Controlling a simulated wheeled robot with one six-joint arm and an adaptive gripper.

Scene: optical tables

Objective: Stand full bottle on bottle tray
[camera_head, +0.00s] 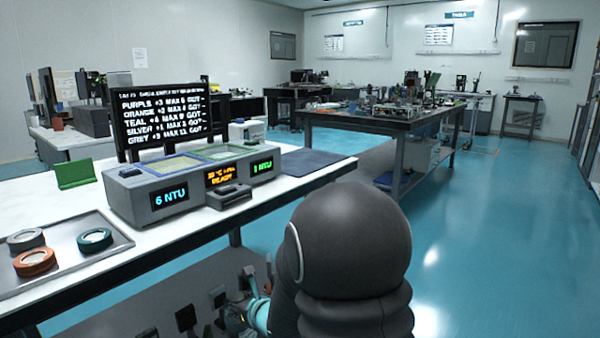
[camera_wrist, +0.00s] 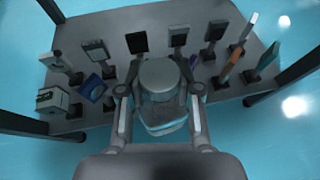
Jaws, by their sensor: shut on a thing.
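In the wrist view my gripper (camera_wrist: 160,92) is shut on a bottle with a round grey cap (camera_wrist: 160,74) and a clear body (camera_wrist: 163,112). The cap faces the camera, and bluish colour shows at the body's lower edge. One finger lies on each side of it. In the head view my dark arm hides most of the gripper area, and the bottle cannot be made out there. I cannot tell for sure which thing is the bottle tray; a shallow grey tray (camera_head: 100,262) with several coloured rings lies on the white table at left.
A grey device (camera_head: 190,190) reading "6 NTU" and "1 NTU" and a black screen (camera_head: 163,115) stand on the white table (camera_head: 262,203). A dark mat (camera_head: 308,161) lies near its far end. Below my gripper, a grey shelf (camera_wrist: 150,20) carries several upright items. Floor at right is clear.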

